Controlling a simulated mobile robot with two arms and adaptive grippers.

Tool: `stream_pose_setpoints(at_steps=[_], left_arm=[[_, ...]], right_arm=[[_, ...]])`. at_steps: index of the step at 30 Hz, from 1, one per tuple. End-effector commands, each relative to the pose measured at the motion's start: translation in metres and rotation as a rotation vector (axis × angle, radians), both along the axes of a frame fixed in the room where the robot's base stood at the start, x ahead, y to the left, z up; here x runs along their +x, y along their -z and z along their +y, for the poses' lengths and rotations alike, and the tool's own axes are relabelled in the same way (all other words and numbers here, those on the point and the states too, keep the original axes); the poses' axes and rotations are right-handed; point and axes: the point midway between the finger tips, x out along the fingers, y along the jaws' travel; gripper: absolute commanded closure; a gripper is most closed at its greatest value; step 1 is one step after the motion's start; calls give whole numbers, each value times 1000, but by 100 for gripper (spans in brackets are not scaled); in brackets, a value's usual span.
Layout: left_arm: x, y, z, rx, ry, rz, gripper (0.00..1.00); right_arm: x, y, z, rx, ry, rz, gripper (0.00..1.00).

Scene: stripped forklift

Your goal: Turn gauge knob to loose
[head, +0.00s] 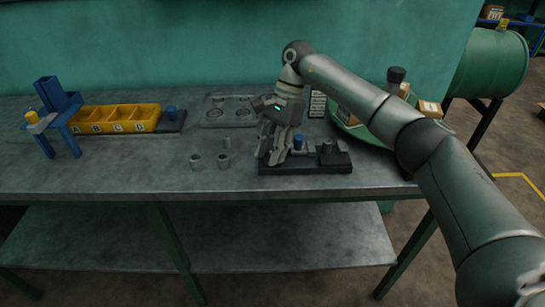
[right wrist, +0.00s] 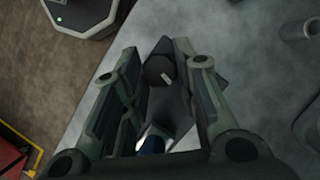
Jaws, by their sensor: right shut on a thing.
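The gauge is a dark, long fixture (head: 318,166) on the front middle of the grey workbench, with a blue cylinder (head: 299,142) standing on it. My right gripper (head: 275,156) comes down over the fixture's left end, and its fingers hide that part in the head view. In the right wrist view, a dark round knob (right wrist: 157,70) with a short white mark lies between the fingertips of my right gripper (right wrist: 158,62). The mark slants toward the lower right. The gripper is shut on the knob. My left gripper is not in view.
Small metal cups (head: 224,160) stand left of the fixture. A grey plate with rings (head: 229,108) lies behind them. A yellow lettered bin (head: 117,126) and a blue stand (head: 60,128) are at the left. A green round tray (head: 362,133) carries boxes at the right. The front-left bench is clear.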

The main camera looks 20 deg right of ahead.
Motion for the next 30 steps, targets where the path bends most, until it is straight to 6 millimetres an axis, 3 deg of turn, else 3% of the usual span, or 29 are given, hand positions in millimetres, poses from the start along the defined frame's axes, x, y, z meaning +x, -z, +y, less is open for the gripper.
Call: stream_pose_setpoints(at_steps=[12,28,29,30], left_arm=[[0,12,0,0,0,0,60],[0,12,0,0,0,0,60],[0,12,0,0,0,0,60],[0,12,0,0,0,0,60]], right_arm=[[2,-1,1,0,-176,-4,96],[2,-1,1,0,-198,-5,96],[2,-1,1,0,-198,-5,70],[2,-1,1,-1,-197,-5,64]])
